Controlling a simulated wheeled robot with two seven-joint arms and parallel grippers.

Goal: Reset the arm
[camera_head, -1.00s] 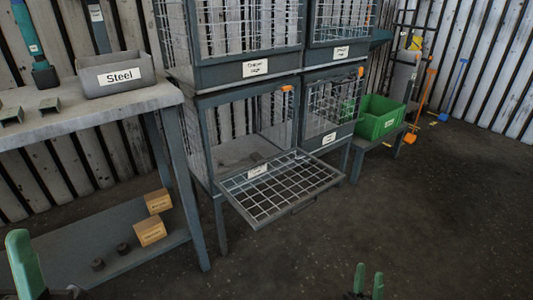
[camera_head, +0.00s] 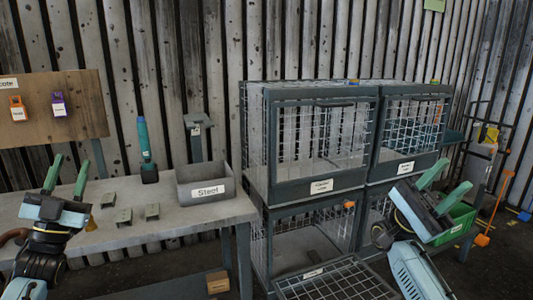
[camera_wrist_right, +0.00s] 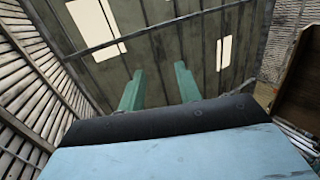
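My left gripper (camera_head: 67,177) is raised at the left of the head view, in front of the workbench. Its two green fingers point up and stand apart, with nothing between them. My right gripper (camera_head: 446,186) is raised at the right of the head view, in front of the cages and the green bin. Its green fingers point up and to the right, apart and empty. In the right wrist view the right gripper's fingers (camera_wrist_right: 160,88) are also spread, with the roof and windows beyond them and nothing held.
A workbench (camera_head: 180,218) carries a grey Steel bin (camera_head: 207,184), a teal-handled tool (camera_head: 146,150) and several small metal brackets (camera_head: 123,217). Wire cages (camera_head: 318,185) stand in the middle; a lower cage's mesh door (camera_head: 335,282) is folded down. A green bin (camera_head: 462,220) stands at right.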

